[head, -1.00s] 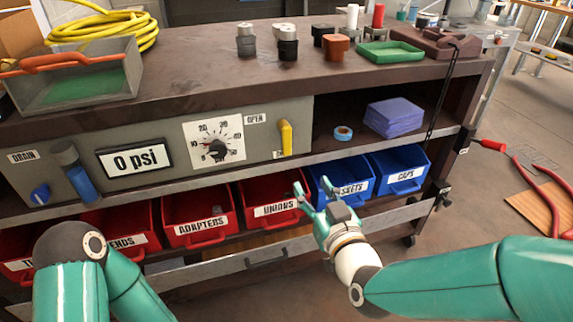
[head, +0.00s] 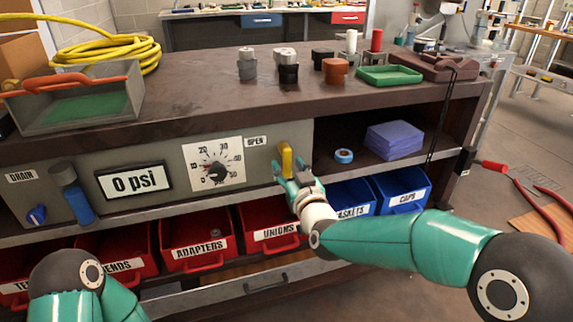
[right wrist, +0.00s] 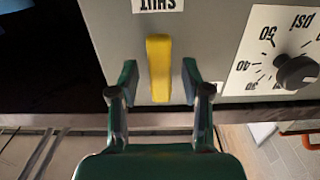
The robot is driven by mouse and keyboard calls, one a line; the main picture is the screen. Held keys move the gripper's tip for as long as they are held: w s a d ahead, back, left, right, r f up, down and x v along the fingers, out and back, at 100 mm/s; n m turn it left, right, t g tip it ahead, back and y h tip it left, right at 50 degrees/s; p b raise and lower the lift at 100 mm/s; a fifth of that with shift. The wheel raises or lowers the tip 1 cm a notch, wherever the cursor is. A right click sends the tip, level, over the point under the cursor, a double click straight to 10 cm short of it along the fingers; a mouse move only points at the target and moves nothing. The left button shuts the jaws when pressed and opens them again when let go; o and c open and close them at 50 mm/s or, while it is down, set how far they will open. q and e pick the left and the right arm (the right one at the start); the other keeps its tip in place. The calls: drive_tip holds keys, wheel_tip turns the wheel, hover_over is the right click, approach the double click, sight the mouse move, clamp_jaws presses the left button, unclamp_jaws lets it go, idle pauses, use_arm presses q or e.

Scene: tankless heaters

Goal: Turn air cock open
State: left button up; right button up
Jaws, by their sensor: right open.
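The air cock is a yellow lever handle (head: 286,156) standing upright at the right end of the grey panel. The OPEN label (head: 256,141) is to its upper left. In the right wrist view the yellow handle (right wrist: 159,66) is seen upside down, with a SHUT label (right wrist: 158,5) beyond its end. My right gripper (head: 289,172) is at the handle. In the right wrist view my right gripper (right wrist: 160,78) is open, one finger on each side of the handle, with gaps visible. My left gripper is not in view; only my left arm shows.
A round dial (head: 214,163) and a 0 psi display (head: 134,182) are left of the handle. Red bins (head: 199,240) and blue bins (head: 404,190) stand below. The open shelf right of the panel holds blue tape (head: 344,156) and purple pads (head: 394,140).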

drive_tip(key=shift+x, duration=0.95)
clamp_jaws()
